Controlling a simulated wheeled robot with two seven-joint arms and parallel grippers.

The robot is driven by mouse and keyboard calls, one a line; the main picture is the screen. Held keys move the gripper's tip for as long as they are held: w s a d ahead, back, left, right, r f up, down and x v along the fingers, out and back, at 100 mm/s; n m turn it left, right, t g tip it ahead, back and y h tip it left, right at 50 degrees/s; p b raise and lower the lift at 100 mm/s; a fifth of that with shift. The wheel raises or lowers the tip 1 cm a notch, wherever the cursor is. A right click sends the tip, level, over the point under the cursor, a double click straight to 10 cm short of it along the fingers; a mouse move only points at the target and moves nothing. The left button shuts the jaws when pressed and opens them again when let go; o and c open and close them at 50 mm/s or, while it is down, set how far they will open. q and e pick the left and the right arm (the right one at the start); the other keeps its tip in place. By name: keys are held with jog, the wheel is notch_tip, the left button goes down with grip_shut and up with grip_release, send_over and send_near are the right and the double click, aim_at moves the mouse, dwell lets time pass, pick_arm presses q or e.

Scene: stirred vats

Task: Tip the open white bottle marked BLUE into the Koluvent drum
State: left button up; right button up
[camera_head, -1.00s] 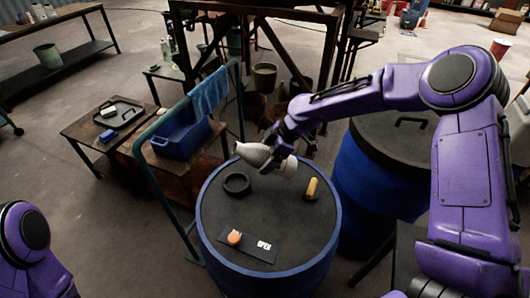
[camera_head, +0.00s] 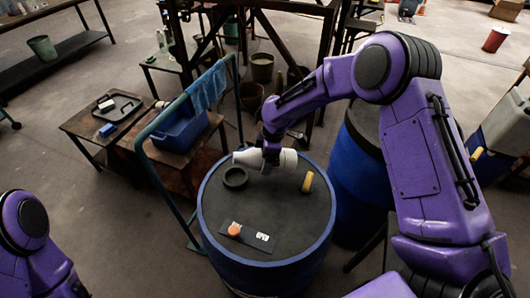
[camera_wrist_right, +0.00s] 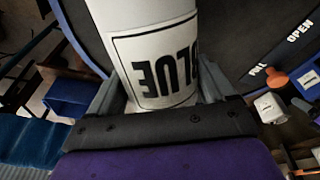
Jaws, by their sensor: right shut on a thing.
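The white bottle marked BLUE (camera_head: 289,158) is in my right gripper (camera_head: 271,152), lying nearly level above the back of the blue drum (camera_head: 212,228). In the right wrist view the bottle (camera_wrist_right: 135,35) sits between the jaws, with BLUE readable upside down. The drum top has a raised black ring (camera_head: 235,178), left of and below the bottle. I cannot tell whether liquid leaves the bottle. No Koluvent name is readable. Of my left arm, only a purple part shows at lower left; its gripper is out of view.
On the drum top are a yellow piece (camera_head: 307,182), an orange knob (camera_head: 234,230) and an OPEN plate (camera_head: 258,246). A second blue drum (camera_head: 356,190) stands right behind. A green rail (camera_head: 160,170), blue bin (camera_head: 180,132) and low table (camera_head: 78,122) are at left.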

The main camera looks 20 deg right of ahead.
aim_at(259, 151)
jog(key=shift+a+r+g+h+p, duration=0.1)
jog(key=shift+r+g+h+p, duration=0.05)
jog(key=shift+h+p, duration=0.5)
jog(key=shift+a+r+g+h+p, duration=0.1)
jog(key=shift+r+g+h+p, duration=0.05)
jog(key=shift+h+p, duration=0.45)
jog(key=shift+w+a+r+h+p, duration=0.15)
jog(key=shift+a+r+h+p, duration=0.1)
jog(key=shift+r+h+p, duration=0.5)
jog(key=shift+a+r+g+h+p, duration=0.25)
jog(key=shift+g+h+p, duration=0.15)
jog(key=shift+p, duration=0.2)
jog(key=shift+w+a+r+h, duration=0.2)
jog(key=shift+r+h, duration=0.15)
jog(key=shift+h, duration=0.15)
jog(key=shift+a+r+g+h, duration=0.25)
jog(key=shift+r+g+h, duration=0.1)
jog(key=shift+h, duration=0.15)
